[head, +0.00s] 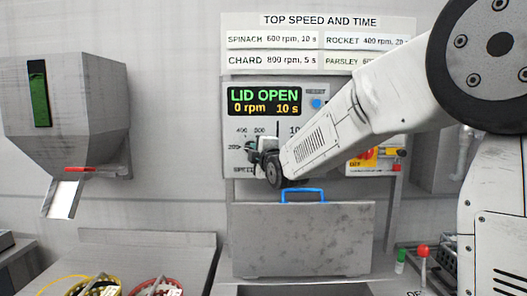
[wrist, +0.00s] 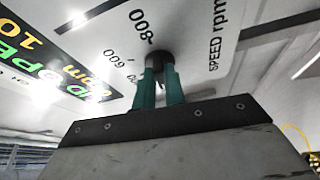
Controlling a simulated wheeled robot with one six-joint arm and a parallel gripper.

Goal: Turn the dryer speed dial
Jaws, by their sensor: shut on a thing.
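The dryer's control panel (head: 234,134) is on the wall in the head view. Its display (head: 264,101) reads LID OPEN, 0 rpm, 10 s. The speed dial (wrist: 157,58) is a small dark knob in the wrist view, with printed marks such as 600 and 800 around it and SPEED rpm beside it. My gripper (wrist: 160,80) has its two green fingers shut on the dial, one on each side. In the head view my gripper (head: 258,150) covers the dial and part of its scale. The dial's pointer cannot be made out.
The dryer's raised lid (head: 300,238) with a blue handle (head: 302,192) stands below the panel. A blue reset button (head: 316,103) is right of the display. A grey hopper (head: 70,105) hangs at left. Baskets (head: 95,287) sit at the lower left. A red-topped lever (head: 422,252) stands at right.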

